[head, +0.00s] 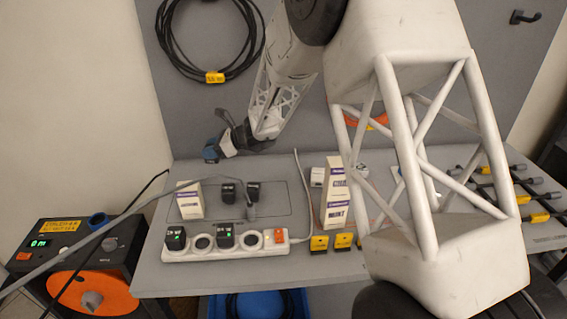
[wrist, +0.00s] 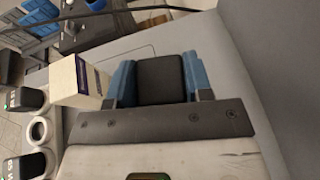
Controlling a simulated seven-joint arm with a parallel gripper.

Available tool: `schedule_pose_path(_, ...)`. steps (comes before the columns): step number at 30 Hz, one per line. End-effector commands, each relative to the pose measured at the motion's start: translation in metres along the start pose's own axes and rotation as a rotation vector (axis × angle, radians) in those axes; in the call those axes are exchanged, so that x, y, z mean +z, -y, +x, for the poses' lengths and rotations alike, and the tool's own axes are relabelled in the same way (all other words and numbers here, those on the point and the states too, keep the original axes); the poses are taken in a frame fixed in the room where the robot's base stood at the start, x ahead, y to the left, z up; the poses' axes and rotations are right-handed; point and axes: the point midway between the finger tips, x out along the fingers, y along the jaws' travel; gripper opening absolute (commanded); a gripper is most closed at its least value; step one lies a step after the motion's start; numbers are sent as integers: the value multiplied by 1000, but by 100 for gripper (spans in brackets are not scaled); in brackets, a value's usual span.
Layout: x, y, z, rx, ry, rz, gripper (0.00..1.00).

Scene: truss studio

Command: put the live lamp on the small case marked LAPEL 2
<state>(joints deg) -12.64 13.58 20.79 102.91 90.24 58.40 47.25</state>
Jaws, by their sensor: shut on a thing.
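My gripper (head: 213,150) is raised above the back left of the grey table, near the back panel. Its blue fingers are shut on a dark block (wrist: 160,79), seen between them in the wrist view. I cannot tell whether this block is the live lamp, as no mark shows on it. Two small black cases (head: 228,192) (head: 252,191) stand on the table below and to the right of my gripper. Two more dark units with green lights (head: 175,238) (head: 224,235) sit in a white rack (head: 200,253). Their lettering is too small to read, so LAPEL 2 cannot be picked out.
A white carton (head: 190,201) stands left of the black cases; a taller carton (head: 338,195) is further right. Small yellow-labelled black pieces (head: 319,243) lie along the front.

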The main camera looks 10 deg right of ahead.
Motion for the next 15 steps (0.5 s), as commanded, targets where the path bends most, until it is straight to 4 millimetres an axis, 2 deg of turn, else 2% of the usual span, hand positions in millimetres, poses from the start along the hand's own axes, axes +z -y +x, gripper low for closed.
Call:
schedule_pose_path(8,-6,9,-23,-38,1,16,22)
schedule_pose_path(15,-20,25,-74,-120,1,47,22)
